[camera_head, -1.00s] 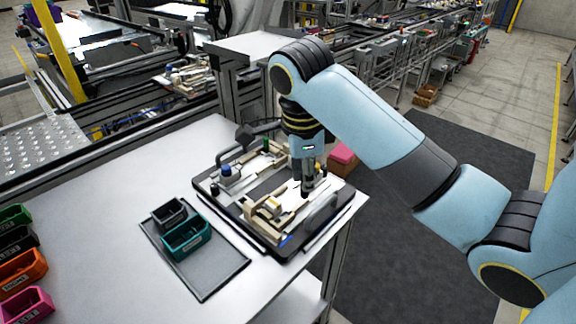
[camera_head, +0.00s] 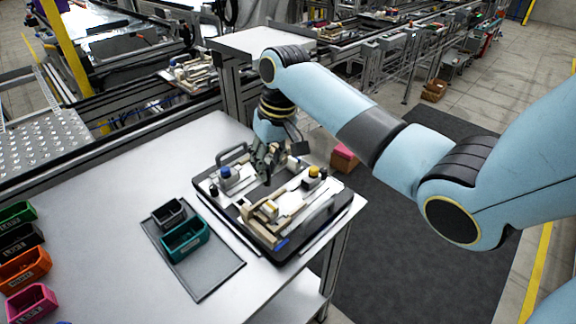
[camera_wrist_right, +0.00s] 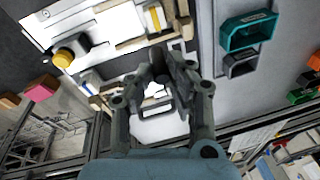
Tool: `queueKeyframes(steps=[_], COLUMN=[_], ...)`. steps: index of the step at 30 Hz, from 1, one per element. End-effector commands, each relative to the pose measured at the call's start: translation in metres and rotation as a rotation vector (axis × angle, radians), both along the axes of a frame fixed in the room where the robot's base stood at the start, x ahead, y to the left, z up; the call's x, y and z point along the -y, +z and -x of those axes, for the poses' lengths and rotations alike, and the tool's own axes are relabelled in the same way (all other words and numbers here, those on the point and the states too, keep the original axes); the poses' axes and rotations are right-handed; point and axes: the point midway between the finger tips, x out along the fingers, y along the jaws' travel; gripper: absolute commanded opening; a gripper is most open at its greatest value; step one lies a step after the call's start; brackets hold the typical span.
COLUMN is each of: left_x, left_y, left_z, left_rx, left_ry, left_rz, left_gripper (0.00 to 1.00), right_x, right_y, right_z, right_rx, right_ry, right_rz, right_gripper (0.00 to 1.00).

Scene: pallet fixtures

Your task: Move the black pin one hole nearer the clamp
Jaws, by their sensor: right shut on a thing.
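The pallet fixture (camera_head: 262,240) is a dark board with pale plates, beige blocks (camera_head: 262,212), a blue knob (camera_head: 225,172) and a yellow knob (camera_head: 313,171). The yellow knob also shows in the right wrist view (camera_wrist_right: 63,57). My right gripper (camera_head: 265,177) points down over the far middle of the fixture. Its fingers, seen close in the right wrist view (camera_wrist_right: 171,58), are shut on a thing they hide. A small black post (camera_head: 213,190) stands at the fixture's left corner. I cannot tell which part is the clamp or make out the holes. My left gripper is not in view.
Left of the fixture, a dark mat (camera_head: 207,283) bears a teal bin (camera_head: 185,240) and a small black bin (camera_head: 168,214). Several coloured bins, one orange (camera_head: 25,268), line the table's left edge. The white table (camera_head: 110,215) is clear between. A pink-topped box (camera_head: 344,155) stands beyond the fixture.

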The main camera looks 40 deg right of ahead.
Motion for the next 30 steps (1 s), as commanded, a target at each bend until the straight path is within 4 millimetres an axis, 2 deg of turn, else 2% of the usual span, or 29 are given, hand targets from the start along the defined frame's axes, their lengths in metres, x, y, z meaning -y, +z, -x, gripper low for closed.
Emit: queueKeyframes(steps=[3,8,14,19,30], left_x=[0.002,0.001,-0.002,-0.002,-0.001], left_y=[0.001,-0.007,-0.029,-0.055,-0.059], left_z=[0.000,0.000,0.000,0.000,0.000], left_rx=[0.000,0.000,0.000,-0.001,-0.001], left_ry=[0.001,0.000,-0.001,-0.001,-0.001], left_rz=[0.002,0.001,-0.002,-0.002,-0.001], left_gripper=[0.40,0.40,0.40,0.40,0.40], right_x=[0.000,0.001,0.001,0.001,0.001], right_y=[0.009,0.004,-0.013,-0.032,-0.065], right_z=[-0.007,-0.009,-0.008,-0.008,-0.008], right_rx=[-0.004,-0.004,-0.004,-0.004,-0.005], right_ry=[-0.002,-0.003,-0.002,-0.003,-0.004], right_rz=[0.002,0.002,0.003,0.003,0.003], right_gripper=[0.00,0.00,0.00,0.00,0.00])
